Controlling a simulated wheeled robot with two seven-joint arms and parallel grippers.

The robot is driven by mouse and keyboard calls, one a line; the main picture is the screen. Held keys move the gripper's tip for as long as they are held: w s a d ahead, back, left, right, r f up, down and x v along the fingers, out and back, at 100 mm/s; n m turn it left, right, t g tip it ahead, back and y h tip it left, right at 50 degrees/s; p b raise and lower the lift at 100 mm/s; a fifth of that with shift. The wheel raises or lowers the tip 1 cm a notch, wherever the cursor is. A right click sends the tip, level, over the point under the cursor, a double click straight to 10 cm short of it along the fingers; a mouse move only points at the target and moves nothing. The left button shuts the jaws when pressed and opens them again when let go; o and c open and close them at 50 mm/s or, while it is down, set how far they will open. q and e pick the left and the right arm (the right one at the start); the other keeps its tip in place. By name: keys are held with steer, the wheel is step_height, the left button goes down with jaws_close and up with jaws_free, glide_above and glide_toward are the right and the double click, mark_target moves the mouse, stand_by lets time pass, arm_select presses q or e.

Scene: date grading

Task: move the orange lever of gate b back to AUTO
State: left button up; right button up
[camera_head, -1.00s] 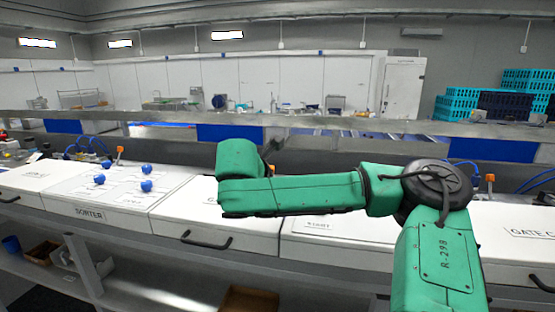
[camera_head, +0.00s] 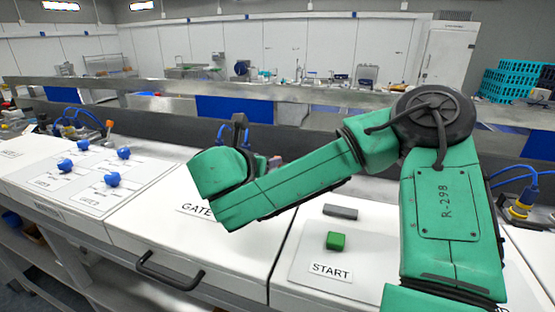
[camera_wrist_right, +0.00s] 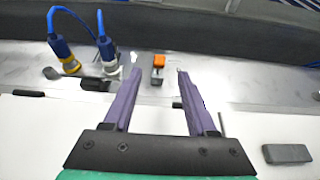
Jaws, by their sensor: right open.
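The orange lever (camera_wrist_right: 158,61) shows in the right wrist view as a small orange block on a dark base, on the metal strip behind the white panel. My right gripper (camera_wrist_right: 160,73) is open, its two purple fingers pointing at the lever, which appears between the tips. I cannot tell how far beyond the tips it is. In the head view my green right arm reaches over the panel with the partly covered label GATE (camera_head: 195,210). The arm hides that lever there, and its AUTO marking is not readable. My left gripper is not in view.
Blue connectors with cables (camera_wrist_right: 62,52) stand left of the lever. A grey bar (camera_head: 341,212) and a green button (camera_head: 336,241) above START (camera_head: 330,271) lie to the right. The sorter panel at left has blue knobs (camera_head: 112,180). A black handle (camera_head: 168,272) is in front.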

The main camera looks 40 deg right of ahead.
steer(key=b+x, duration=0.2)
steer(key=x, duration=0.9)
steer(key=shift+d+f, duration=0.15)
steer(key=shift+f, duration=0.15)
steer(key=shift+r, duration=0.15)
steer(key=shift+s+a+r, duration=0.2)
steer(key=shift+s+a, duration=0.05)
steer(key=shift+a, duration=0.2)
steer(key=shift+w+d, duration=0.1)
jaws_close()
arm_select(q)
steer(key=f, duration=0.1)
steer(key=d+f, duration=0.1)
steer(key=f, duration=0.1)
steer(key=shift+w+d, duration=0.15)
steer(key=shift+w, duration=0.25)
arm_select(e)
steer(key=shift+f, duration=0.2)
